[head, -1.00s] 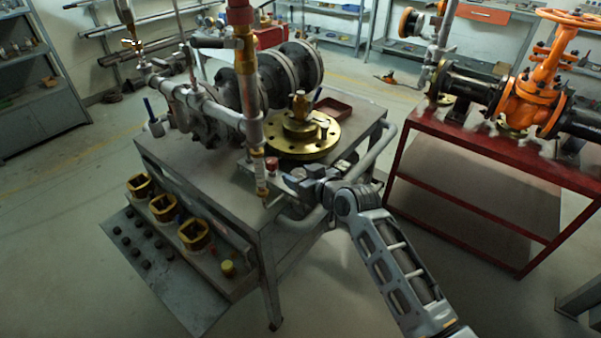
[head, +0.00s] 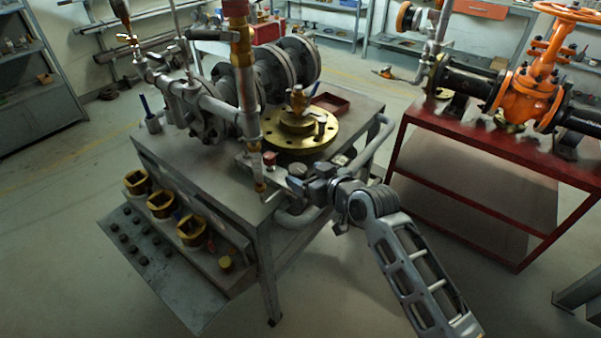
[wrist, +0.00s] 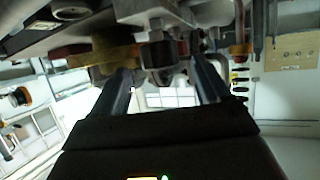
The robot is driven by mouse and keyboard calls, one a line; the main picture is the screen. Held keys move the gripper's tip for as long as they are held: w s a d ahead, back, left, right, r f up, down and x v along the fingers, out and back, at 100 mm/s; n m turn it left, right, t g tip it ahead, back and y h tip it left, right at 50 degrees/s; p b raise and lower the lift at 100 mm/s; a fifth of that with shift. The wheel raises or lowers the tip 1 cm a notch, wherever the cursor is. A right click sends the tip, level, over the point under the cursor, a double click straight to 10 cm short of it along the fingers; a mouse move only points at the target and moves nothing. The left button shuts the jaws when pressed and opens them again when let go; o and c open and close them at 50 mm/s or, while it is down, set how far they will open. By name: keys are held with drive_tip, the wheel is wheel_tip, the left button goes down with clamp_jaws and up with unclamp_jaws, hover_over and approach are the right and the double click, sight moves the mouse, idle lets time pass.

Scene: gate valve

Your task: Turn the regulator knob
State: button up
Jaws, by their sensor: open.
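My gripper (head: 287,184) is at the front right corner of the grey workbench, beside a small fitting assembly with a red knob (head: 269,158). In the wrist view my gripper (wrist: 163,82) has its two fingers apart. A dark, rounded knob-like part (wrist: 160,55) with a small tip shows between and beyond the fingers, under a grey metal block (wrist: 150,10). I cannot tell whether the fingers touch it. I cannot tell whether this part is the regulator knob. A brass-coloured part (wrist: 100,52) lies close by the left finger.
The workbench (head: 185,160) carries a brass flange (head: 320,138), pipework and a vertical copper-and-steel pipe (head: 248,105) just left of my gripper. A bent grey tube (head: 372,145) rims its right side. A red stand (head: 480,150) with an orange valve (head: 530,95) is at right.

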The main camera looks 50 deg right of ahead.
sight(303, 173)
drive_tip(key=shift+v, duration=1.6)
drive_tip(key=s+a+r+n+t+y, duration=0.1)
drive_tip(key=s+a, duration=0.7)
drive_tip(key=s, duration=0.3)
drive_tip(key=s+a+n+y, duration=0.1)
drive_tip(key=s+a, duration=0.7)
drive_tip(key=s, duration=0.3)
drive_tip(key=s+a+r+n+y, duration=0.1)
drive_tip(key=s+a+r, duration=0.3)
drive_tip(key=s+r, duration=0.3)
drive_tip(key=shift+s+a+t+y, duration=0.4)
drive_tip(key=shift+s, duration=0.15)
